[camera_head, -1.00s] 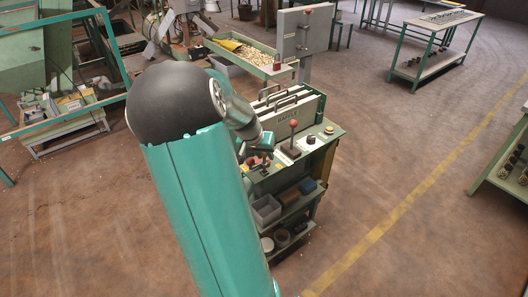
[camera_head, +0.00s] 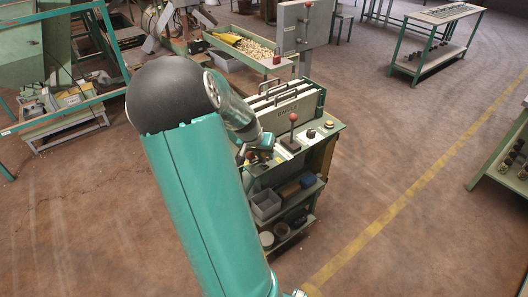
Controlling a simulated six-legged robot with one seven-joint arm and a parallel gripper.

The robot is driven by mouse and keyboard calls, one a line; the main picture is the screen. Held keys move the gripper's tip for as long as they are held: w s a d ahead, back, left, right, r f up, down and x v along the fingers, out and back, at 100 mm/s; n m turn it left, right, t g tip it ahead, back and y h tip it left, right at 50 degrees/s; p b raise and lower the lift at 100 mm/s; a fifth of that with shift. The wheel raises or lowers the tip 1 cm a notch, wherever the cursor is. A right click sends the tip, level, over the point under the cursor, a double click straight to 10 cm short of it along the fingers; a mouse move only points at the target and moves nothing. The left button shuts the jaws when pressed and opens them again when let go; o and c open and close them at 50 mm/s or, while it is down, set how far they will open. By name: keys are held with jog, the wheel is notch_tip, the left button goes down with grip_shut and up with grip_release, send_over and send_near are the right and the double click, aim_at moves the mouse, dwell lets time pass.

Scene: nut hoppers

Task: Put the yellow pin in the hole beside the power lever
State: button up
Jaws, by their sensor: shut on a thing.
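The power lever (camera_head: 293,131), a dark stick with a red ball on top, stands upright on a light plate on the green bench's top. My gripper (camera_head: 257,154) is small and partly hidden by my own arm, over the bench's left part, left of the lever. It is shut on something. The yellow pin cannot be made out; it is too small or hidden at the jaws. The hole beside the lever cannot be made out either.
A black knob (camera_head: 311,133) and a yellow button (camera_head: 329,124) sit right of the lever. Baffle plates with handles (camera_head: 283,104) stand behind it. Open floor lies to the right, with a yellow line (camera_head: 400,207).

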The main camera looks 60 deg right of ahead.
jog(key=shift+f, duration=0.1)
jog(key=o, duration=1)
jog(key=shift+o, duration=0.2)
jog(key=shift+w, duration=0.1)
jog(key=shift+w, duration=0.1)
jog(key=shift+w+a+r, duration=0.1)
jog(key=shift+w+r, duration=0.05)
jog(key=shift+r, duration=0.1)
jog(key=s+v, duration=0.1)
jog(key=v, duration=1.2)
jog(key=shift+r, duration=0.15)
